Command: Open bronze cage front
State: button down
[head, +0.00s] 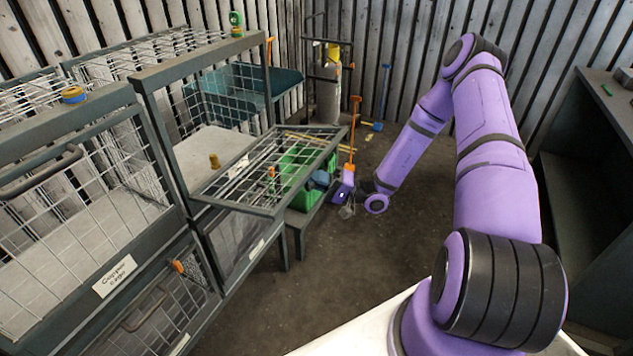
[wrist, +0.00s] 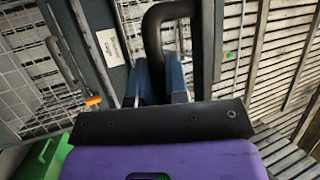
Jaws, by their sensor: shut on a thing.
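The middle wire cage's front (head: 262,168) is a dark-framed mesh panel with a small white label too small to read. It is swung down and out, roughly level, and the cage stands open above it. My gripper (head: 322,180) is at the panel's outer edge. In the wrist view my blue fingers (wrist: 162,82) are shut on the dark curved handle (wrist: 152,40), with the panel's dark frame close to the right. The fingers hide part of the handle.
A cage labelled copper (head: 115,275) stands shut at the left, with a handle on its front. A green bin (head: 298,165) sits below the lowered panel. A gas cylinder (head: 327,95) stands behind. A dark shelf (head: 590,190) is at the right. The floor between is clear.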

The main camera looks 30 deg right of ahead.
jog(key=c, duration=1.4)
grip_release()
jog(key=v, duration=1.1)
